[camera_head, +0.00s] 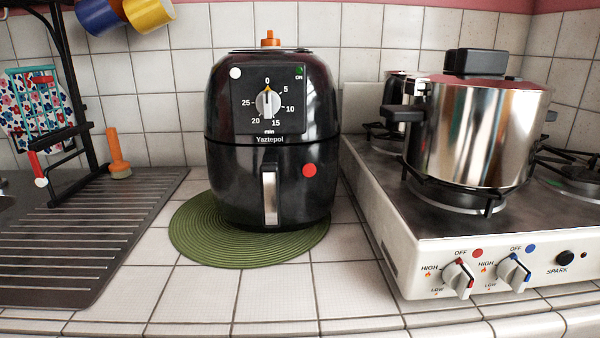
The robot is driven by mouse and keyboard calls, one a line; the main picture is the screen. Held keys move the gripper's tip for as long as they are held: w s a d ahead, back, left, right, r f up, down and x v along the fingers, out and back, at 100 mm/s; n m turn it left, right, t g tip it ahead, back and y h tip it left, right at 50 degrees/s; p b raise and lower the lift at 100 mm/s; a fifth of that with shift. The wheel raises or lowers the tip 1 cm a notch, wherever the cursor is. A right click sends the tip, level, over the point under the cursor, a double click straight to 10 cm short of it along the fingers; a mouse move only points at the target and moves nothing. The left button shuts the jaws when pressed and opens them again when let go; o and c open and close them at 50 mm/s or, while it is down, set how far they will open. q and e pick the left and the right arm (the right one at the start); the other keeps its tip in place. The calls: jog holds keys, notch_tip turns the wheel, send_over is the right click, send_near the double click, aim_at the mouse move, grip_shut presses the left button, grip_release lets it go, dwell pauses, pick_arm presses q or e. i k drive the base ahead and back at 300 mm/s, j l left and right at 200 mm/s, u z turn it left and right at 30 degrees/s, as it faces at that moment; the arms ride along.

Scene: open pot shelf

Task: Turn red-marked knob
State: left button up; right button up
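The stove's left knob (459,279) is silver with red on it, and a red dot (478,253) sits above it on the white front panel. OFF, HIGH and LOW are printed around it. Its exact pointer direction is hard to tell. To its right is a similar knob (514,273) with blue on it and a blue dot (531,248) above. Neither of my grippers is in view, and nothing covers the knobs.
A steel pot (478,135) with a red-topped lid stands on the stove (405,262). A black air fryer (230,165) with a timer dial (268,104) stands on a green round mat (190,240). A drying rack (90,230) is at left. The front tiles are clear.

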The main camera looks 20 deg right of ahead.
aim_at(459, 276)
jog(key=z, duration=1.6)
